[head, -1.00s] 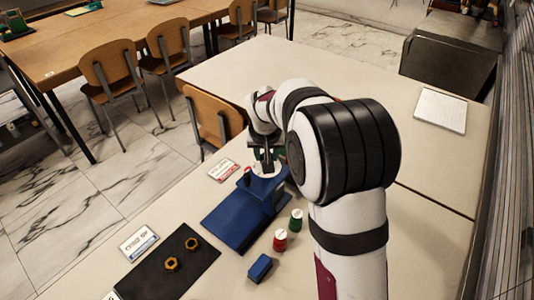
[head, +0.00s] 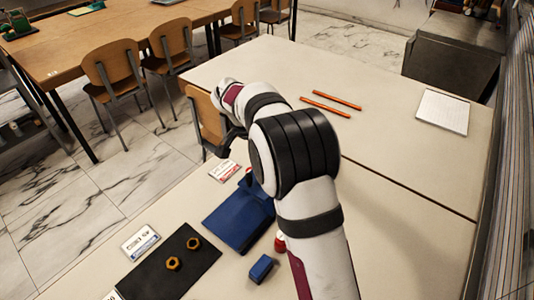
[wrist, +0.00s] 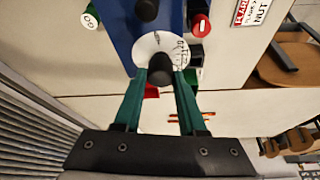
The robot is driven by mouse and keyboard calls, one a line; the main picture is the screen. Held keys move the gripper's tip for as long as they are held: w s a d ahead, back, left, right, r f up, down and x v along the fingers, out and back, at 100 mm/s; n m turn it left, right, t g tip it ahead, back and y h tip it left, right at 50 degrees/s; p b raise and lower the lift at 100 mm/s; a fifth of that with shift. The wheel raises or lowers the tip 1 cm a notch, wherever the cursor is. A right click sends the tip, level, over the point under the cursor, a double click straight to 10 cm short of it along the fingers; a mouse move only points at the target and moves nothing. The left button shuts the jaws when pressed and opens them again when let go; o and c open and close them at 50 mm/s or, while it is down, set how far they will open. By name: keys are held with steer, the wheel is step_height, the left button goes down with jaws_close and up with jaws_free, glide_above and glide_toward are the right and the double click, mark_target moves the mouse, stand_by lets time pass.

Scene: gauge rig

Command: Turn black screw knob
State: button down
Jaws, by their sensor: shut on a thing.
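The blue gauge rig (head: 236,220) stands on the pale table; my arm hides its upper part in the head view. In the wrist view, a white dial (wrist: 148,45) with dark markings sits on the blue rig. The black screw knob (wrist: 160,64) projects in front of the dial. My gripper (wrist: 160,77) has its green fingers on either side of this knob and is shut on it. A second black knob (wrist: 146,9) shows at the top of the wrist view. In the head view my arm hides the gripper's fingers and the knob.
A black mat (head: 150,278) holds two brass nuts. Label cards (head: 140,243) lie nearby.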

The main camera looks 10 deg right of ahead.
steer(key=shift+m+g, duration=0.3)
steer(key=shift+m, duration=0.4)
steer(key=shift+c, duration=2.4)
jaws_free()
steer(key=v, duration=1.5)
steer(key=shift+a+r, duration=0.3)
